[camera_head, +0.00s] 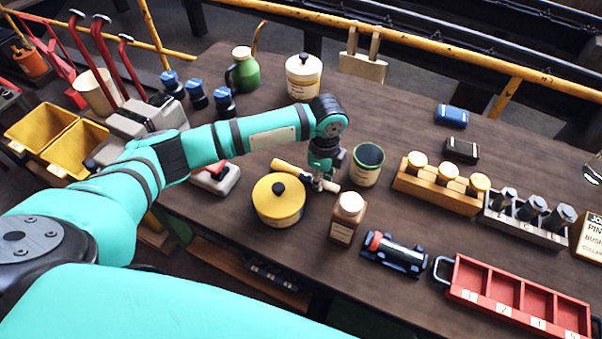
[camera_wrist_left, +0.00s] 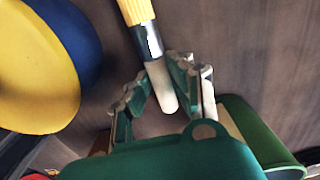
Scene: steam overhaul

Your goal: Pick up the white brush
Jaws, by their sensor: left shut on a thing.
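The white brush (camera_head: 288,168) has a yellow handle, a metal band and a pale end. In the head view it lies among the tins near the middle of the dark table. My left gripper (camera_head: 321,183) points down over the brush and is shut on it. In the left wrist view the brush (camera_wrist_left: 140,12) runs down from the top, and its pale end sits between the fingers of my left gripper (camera_wrist_left: 171,78). I cannot tell whether the brush touches the table. My right gripper is out of view.
A yellow tin (camera_head: 279,203) stands close in front of the brush, a brown bottle (camera_head: 346,218) and a green open can (camera_head: 367,164) to its right. A cream tin (camera_head: 303,77) stands behind. A red tray (camera_head: 515,297) lies at front right. The back right tabletop has free room.

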